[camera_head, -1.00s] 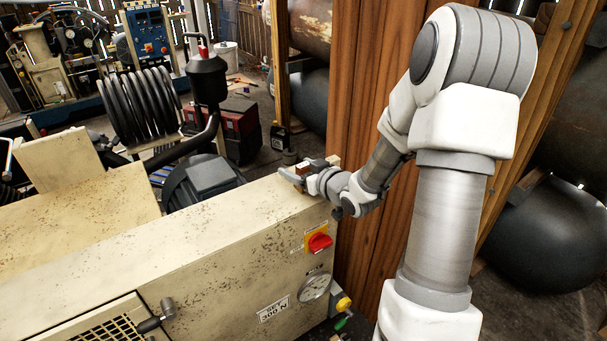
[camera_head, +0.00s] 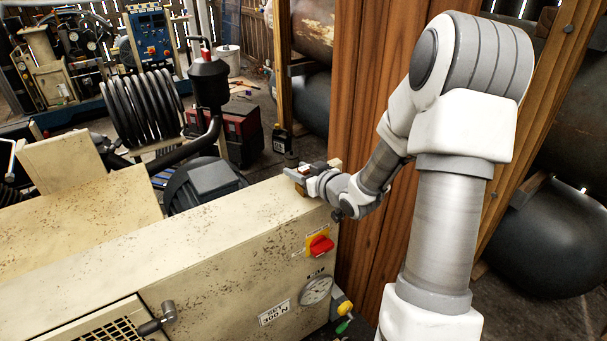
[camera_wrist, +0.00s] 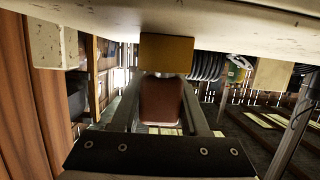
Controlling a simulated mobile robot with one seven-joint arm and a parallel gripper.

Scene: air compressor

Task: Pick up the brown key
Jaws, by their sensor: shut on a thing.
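My gripper (camera_head: 294,178) is over the far right end of the cream machine top (camera_head: 215,225), close to the wooden post. The key also shows as a small tan piece (camera_head: 301,190) below the fingers in the head view. My fingers cover part of it. Whether the key still touches the machine top I cannot tell.
A red rotary switch (camera_head: 320,245) and a gauge (camera_head: 316,290) are on the machine's front. The wooden post (camera_head: 352,120) stands close right of my gripper. Behind are a dark motor (camera_head: 208,178) and a hose coil (camera_head: 145,105). The machine top left of my gripper is clear.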

